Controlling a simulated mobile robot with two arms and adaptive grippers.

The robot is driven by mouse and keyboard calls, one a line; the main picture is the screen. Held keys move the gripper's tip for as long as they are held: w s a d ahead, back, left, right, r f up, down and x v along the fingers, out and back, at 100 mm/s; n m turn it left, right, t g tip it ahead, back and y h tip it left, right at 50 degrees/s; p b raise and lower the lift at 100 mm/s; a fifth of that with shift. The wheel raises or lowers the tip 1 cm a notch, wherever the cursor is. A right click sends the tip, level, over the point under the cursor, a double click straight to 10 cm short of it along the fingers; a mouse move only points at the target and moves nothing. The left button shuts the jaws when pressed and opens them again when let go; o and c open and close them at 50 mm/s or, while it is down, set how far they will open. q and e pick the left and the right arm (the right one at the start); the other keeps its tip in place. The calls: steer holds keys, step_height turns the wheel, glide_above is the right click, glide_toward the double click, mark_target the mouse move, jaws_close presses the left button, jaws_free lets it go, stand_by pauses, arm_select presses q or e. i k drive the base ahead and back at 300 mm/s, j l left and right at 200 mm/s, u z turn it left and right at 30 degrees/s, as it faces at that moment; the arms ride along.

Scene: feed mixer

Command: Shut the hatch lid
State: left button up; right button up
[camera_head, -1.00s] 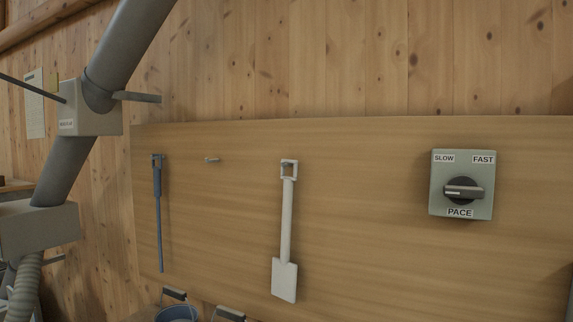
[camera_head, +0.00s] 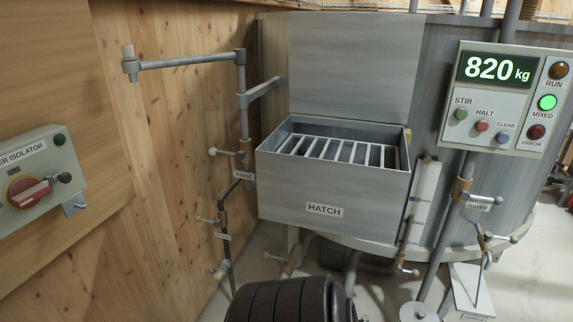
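The hatch (camera_head: 325,209) is a grey metal box on the side of a large mixer vat, labelled "HATCH". A grating of parallel bars (camera_head: 340,151) shows in its open top. The hatch lid (camera_head: 348,62) is a flat grey panel standing upright at the back of the box, so the hatch is open. Neither of my grippers shows in the head view.
A control panel reading 820 kg (camera_head: 502,98) hangs right of the hatch, its green MIXED lamp lit. Pipes with valves (camera_head: 242,113) stand left. A dark ribbed barrel (camera_head: 285,302) is below. An isolator box (camera_head: 36,173) is on the left wall.

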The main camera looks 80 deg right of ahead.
mark_target(353, 66)
steer(key=z, duration=2.15)
